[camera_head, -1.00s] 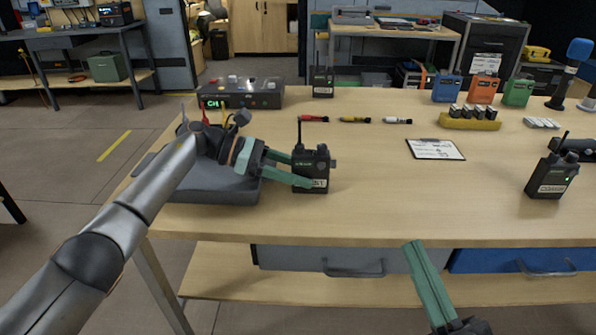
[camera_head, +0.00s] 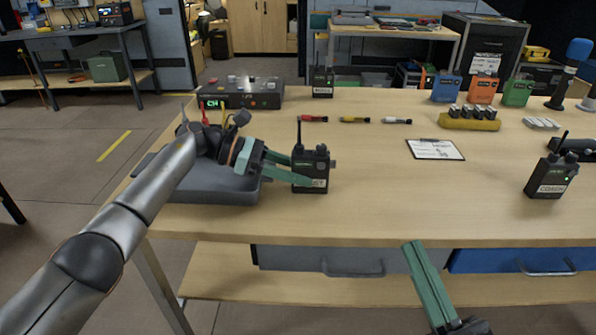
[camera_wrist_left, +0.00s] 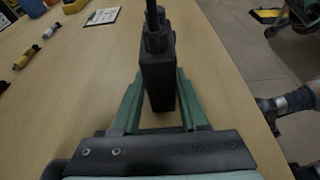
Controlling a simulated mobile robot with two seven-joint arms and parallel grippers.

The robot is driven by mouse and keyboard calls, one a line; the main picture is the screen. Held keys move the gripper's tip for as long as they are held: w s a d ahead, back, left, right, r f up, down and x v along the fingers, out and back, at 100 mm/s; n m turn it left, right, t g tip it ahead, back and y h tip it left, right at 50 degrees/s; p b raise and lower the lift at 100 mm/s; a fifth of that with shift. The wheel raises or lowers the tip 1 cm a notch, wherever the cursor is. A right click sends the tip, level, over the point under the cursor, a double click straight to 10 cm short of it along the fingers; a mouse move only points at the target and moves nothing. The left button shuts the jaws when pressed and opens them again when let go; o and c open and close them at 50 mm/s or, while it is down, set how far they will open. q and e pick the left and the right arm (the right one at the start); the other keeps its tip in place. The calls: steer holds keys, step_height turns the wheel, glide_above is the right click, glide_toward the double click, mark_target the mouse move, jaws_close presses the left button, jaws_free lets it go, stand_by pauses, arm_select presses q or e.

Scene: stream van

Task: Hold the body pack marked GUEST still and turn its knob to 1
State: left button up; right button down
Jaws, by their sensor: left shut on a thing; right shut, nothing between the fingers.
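The GUEST body pack (camera_head: 311,164) is a black box with an antenna, upright near the front left of the bench; only the end of its label shows past my finger. My left gripper (camera_head: 305,172) is shut on it from the left. In the left wrist view the body pack (camera_wrist_left: 157,80) stands between the two green fingers of my left gripper (camera_wrist_left: 158,88), antenna and knob on top. The number the knob points to is too small to read. My right gripper (camera_head: 412,245) is shut and empty, low in front of the bench's front edge.
A grey tray (camera_head: 222,192) lies under my left forearm, and a receiver box (camera_head: 258,93) stands behind it. A second pack marked COACH (camera_head: 550,178) stands at the right. Markers (camera_head: 355,120) and a clipboard (camera_head: 435,149) lie behind. The bench between the packs is clear.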

arm_select(q)
jaws_close()
steer(key=o, duration=1.2)
jaws_free()
